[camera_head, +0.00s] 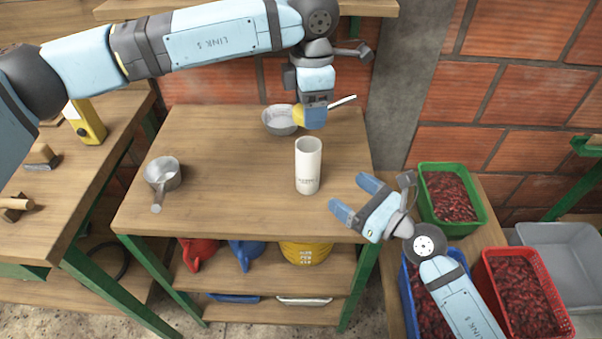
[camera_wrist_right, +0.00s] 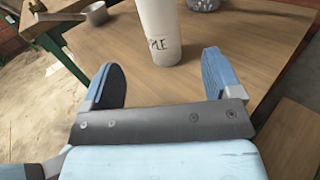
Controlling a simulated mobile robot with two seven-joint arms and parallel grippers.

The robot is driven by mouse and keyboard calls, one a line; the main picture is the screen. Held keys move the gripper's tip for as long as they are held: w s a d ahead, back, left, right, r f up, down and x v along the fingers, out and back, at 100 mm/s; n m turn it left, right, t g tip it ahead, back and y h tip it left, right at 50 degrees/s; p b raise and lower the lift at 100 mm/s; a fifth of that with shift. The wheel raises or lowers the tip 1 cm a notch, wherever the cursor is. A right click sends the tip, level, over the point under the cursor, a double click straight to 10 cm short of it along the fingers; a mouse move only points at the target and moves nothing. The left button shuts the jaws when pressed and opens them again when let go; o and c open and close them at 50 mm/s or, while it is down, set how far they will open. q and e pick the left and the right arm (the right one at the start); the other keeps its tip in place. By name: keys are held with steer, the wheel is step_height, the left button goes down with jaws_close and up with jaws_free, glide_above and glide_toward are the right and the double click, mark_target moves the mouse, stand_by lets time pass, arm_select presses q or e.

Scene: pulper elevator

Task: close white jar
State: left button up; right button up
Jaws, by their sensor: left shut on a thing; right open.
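The white jar (camera_head: 308,168) stands upright near the front right of the wooden table, its round top looking open. It also shows in the right wrist view (camera_wrist_right: 160,32), with dark lettering, beyond my fingers. My right gripper (camera_head: 345,198) is open and empty, to the right of and nearer than the jar, apart from it. In its wrist view the two blue fingers (camera_wrist_right: 162,78) point toward the jar. My left gripper (camera_head: 312,117) is behind the jar, low over the table's back. It is shut, seemingly on the handle of a grey pan (camera_head: 281,119); the contact is partly hidden. No separate jar lid can be made out.
A metal saucepan (camera_head: 162,174) sits at the table's left. Green, blue and red crates of red fruit (camera_head: 449,195) stand at the right, below my right arm. A brick wall is close behind. The table's middle is clear.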

mark_target(317, 171)
steer(key=shift+w+a, duration=0.1)
stand_by(0.3)
steer(key=x, duration=1.1)
steer(key=shift+w+a, duration=0.3)
steer(key=c, duration=1.3)
arm_select(q)
steer(key=shift+f, duration=2.45)
arm_select(e)
steer(key=shift+c, duration=0.3)
